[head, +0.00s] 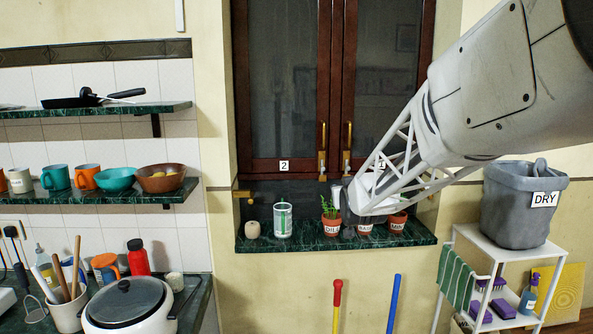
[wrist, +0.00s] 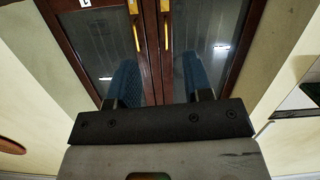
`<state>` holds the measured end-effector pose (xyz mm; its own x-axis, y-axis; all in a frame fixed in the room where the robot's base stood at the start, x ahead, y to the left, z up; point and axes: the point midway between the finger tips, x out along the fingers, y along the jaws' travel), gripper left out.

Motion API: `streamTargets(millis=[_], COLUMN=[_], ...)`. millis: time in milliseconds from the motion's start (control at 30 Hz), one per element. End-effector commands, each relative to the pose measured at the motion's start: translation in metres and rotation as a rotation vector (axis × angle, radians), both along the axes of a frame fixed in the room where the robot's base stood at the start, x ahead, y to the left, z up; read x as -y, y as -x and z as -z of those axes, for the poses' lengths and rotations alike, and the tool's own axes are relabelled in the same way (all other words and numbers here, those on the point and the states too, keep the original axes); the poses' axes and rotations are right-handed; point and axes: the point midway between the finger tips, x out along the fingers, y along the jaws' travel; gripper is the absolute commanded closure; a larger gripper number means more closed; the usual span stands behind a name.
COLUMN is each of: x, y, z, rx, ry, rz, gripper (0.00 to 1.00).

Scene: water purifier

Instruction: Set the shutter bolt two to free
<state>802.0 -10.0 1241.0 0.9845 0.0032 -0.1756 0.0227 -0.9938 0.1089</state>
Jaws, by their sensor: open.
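Two dark glass shutters with reddish-brown wood frames are closed above the sill. The left shutter (head: 284,90) carries a label 2, the right one a label 1. A brass bolt (head: 322,163) sits low on the left shutter's inner edge, beside a second brass bolt (head: 346,162) on the right shutter. Upright brass pieces on both shutters also show in the wrist view, the left one here (wrist: 135,38). My gripper (wrist: 156,78) is open and empty, its blue fingers apart, facing the shutters below the brass pieces. In the head view my arm hides most of it.
A green marble sill (head: 330,243) below the shutters holds a glass (head: 283,220), a small round pot (head: 252,229) and several herb pots, including a left one (head: 331,225). My arm crosses the right side. A white trolley (head: 500,252) with a grey bin (head: 520,207) stands right.

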Motion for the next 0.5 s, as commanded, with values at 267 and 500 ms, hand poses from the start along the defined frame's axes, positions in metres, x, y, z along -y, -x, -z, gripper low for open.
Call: streamTargets(millis=[267, 500], x=[0.000, 0.000], y=[-0.069, -0.118], z=[0.000, 0.004], rx=[0.212, 0.401], ry=[0.017, 0.033], rz=[-0.014, -0.025], gripper=[0.54, 0.54])
